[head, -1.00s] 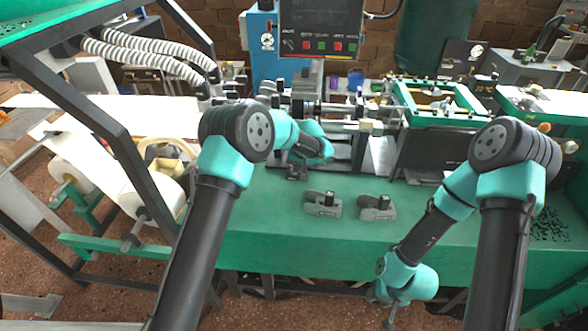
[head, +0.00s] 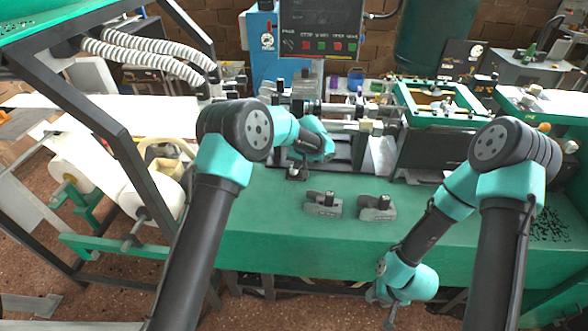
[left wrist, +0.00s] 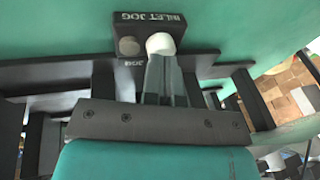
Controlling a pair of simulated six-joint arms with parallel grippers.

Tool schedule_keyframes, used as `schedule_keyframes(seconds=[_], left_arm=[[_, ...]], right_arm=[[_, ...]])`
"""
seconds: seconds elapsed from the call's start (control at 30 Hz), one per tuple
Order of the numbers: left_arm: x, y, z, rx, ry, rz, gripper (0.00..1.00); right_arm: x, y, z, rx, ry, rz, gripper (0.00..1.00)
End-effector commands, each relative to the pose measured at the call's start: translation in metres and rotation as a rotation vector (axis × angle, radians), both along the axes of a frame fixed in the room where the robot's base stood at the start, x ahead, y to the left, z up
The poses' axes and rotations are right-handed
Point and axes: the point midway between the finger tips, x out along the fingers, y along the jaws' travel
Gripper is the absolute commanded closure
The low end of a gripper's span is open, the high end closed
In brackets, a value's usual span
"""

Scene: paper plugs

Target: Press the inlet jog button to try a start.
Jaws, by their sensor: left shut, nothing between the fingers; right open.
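The black inlet jog box (left wrist: 148,28) shows at the top of the left wrist view, its label upside down. It carries a grey round button (left wrist: 129,46) and a pale round cap (left wrist: 161,44) side by side. My left gripper (left wrist: 162,62) is shut and empty, its fingertips at the pale cap; I cannot tell whether they press it. In the head view my left gripper (head: 296,170) is low over the green machine front, largely hiding the box. My right gripper (head: 391,312) is open and hangs at the front, below the machine's edge.
A control panel (head: 321,28) with red and green buttons stands behind. White paper rolls (head: 155,198) are at the left.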

Motion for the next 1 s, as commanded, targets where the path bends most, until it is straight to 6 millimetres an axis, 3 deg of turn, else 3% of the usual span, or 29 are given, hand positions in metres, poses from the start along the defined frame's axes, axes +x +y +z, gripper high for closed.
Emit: schedule_keyframes(seconds=[0.47,1.0], left_arm=[[0.000,0.000,0.007,0.000,-0.001,0.001,1.00],[0.000,0.000,0.035,0.000,-0.001,0.000,1.00]], right_arm=[[0.000,0.000,0.000,0.000,0.000,0.000,0.57],[0.000,0.000,0.000,0.000,0.000,0.000,0.57]])
